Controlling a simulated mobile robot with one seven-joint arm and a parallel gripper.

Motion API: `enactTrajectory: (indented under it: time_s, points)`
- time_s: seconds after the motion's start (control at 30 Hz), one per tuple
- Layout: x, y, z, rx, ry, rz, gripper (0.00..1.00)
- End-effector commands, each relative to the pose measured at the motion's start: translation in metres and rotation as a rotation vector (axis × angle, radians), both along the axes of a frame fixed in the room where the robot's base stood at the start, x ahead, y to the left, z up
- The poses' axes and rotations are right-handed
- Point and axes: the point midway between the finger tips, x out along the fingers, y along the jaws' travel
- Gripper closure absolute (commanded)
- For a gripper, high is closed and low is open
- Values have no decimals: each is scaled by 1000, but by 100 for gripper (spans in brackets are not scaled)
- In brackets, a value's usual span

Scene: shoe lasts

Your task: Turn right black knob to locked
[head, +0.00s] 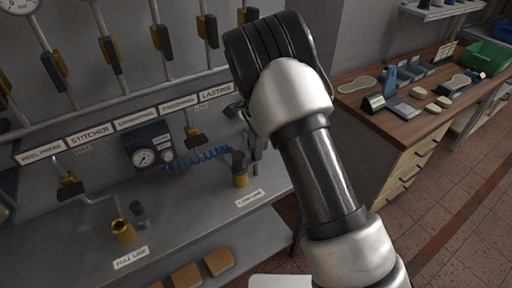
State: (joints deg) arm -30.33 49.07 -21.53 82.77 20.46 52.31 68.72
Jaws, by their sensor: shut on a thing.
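The right black knob (238,158) sits on a brass fitting (240,180) on the grey bench, above a small white label. My gripper (247,158) reaches down to it from behind my arm and is shut on it. The fingers and the knob overlap as small dark shapes, so the knob's exact angle is hard to tell. My arm covers much of the gripper and the area to its right.
A second brass fitting (122,231) with a dark part beside it stands at the left. A gauge box (147,147) with a blue coiled hose (198,157) is behind. Several valve handles hang above. A wooden workbench (405,125) stands at the right.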

Motion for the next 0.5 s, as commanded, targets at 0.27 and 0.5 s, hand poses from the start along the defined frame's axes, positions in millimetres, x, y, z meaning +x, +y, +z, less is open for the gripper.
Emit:
enactTrajectory:
  time_s: [0.27, 0.5]
  points:
    - [0, 1, 0, 1, 0, -3, 98]
    - [0, 1, 0, 1, 0, -2, 57]
